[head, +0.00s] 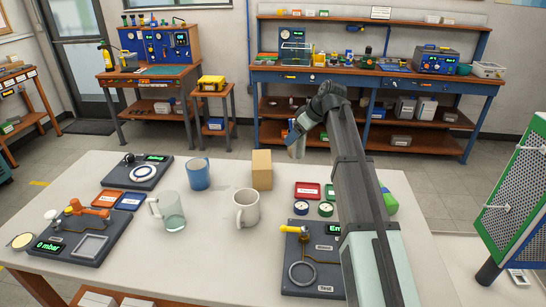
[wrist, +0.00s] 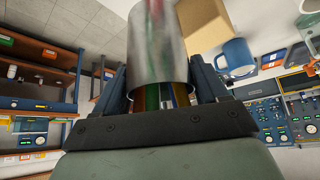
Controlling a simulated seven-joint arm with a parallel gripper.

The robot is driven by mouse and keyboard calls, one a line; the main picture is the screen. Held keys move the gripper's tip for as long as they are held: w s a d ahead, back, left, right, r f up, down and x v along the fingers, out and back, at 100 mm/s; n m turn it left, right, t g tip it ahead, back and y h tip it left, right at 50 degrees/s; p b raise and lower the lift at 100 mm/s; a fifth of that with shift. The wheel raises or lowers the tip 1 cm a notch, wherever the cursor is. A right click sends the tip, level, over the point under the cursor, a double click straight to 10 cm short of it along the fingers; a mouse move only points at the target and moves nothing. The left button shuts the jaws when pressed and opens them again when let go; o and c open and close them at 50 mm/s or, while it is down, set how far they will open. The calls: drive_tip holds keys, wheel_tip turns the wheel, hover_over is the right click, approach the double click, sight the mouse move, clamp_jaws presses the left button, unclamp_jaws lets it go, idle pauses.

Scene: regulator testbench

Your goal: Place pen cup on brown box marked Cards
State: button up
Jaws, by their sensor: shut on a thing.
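My gripper (head: 303,122) is shut on the pen cup, a silvery metal cylinder that fills the top middle of the wrist view (wrist: 157,45). One finger is on each side of it, and coloured pens show inside its rim. In the head view the cup (head: 296,147) hangs below the gripper, raised, right of the brown box (head: 262,168). The box is a plain tan block standing at the back of the white table; no label is readable on it. The box also shows in the wrist view (wrist: 205,22), beside the cup and apart from it.
A blue mug (head: 198,174) stands left of the box and a white mug (head: 246,208) in front of it. A glass mug (head: 168,211) is further left. Red and green trays (head: 308,190) lie right of the box. Test devices occupy the table's left and front right.

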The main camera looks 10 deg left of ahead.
drive_tip(key=a+r+n, duration=0.1)
drive_tip(key=a+r, duration=0.7)
drive_tip(key=a, duration=0.4)
drive_tip(key=shift+s+a+r+n+g, duration=0.2)
drive_tip(key=shift+s+r+n+g, duration=0.1)
drive_tip(key=shift+n+g, duration=0.1)
drive_tip(key=f, duration=0.6)
drive_tip(key=shift+s+d, duration=0.15)
drive_tip(key=shift+s, duration=0.05)
drive_tip(key=shift+f, duration=2.2)
drive_tip(key=o, duration=1.1)
drive_tip(key=shift+f, duration=0.1)
drive_tip(key=shift+o, duration=0.2)
drive_tip(key=v, duration=1.2)
